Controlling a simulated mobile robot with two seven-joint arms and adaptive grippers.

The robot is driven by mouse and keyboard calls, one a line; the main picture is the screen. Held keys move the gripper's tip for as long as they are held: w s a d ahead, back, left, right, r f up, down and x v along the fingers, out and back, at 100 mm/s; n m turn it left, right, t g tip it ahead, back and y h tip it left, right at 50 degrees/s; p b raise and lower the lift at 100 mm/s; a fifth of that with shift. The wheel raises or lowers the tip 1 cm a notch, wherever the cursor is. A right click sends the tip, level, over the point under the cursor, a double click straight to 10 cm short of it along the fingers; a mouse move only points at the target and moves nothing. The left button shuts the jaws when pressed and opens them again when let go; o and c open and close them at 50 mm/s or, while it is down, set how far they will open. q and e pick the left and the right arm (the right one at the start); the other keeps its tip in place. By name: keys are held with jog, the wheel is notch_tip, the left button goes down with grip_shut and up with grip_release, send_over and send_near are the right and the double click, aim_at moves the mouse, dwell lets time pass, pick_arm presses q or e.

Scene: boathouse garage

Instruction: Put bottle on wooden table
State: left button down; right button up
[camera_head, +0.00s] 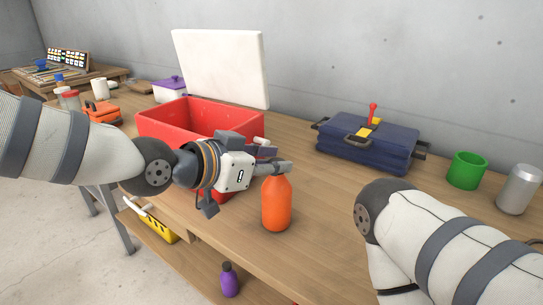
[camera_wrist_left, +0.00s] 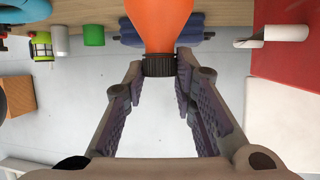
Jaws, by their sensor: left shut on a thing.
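An orange bottle (camera_head: 277,205) with a dark ribbed cap stands upright near the front edge of the wooden table (camera_head: 321,221). My left gripper (camera_head: 276,168) is shut on the bottle at its top, coming from the left. In the left wrist view the cap (camera_wrist_left: 159,66) sits between the two fingertips, and the orange body (camera_wrist_left: 159,22) runs up out of the picture. I cannot tell whether the bottle's base touches the tabletop. My right arm is at the right; its gripper is not in view.
A red open box (camera_head: 185,124) stands behind my left gripper. A navy toolbox (camera_head: 367,146), a green cup (camera_head: 467,170) and a grey can (camera_head: 519,189) stand at the right. A purple bottle (camera_head: 229,280) is below the tabletop. The tabletop between the orange bottle and toolbox is clear.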

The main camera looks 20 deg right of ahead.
pick_arm(q)
jog(key=shift+f, duration=0.25)
dwell(0.4)
jog(key=c, duration=1.2)
grip_release()
jog(key=shift+c, duration=0.2)
jog(key=shift+f, duration=0.1)
jog(key=v, duration=1.2)
grip_shut()
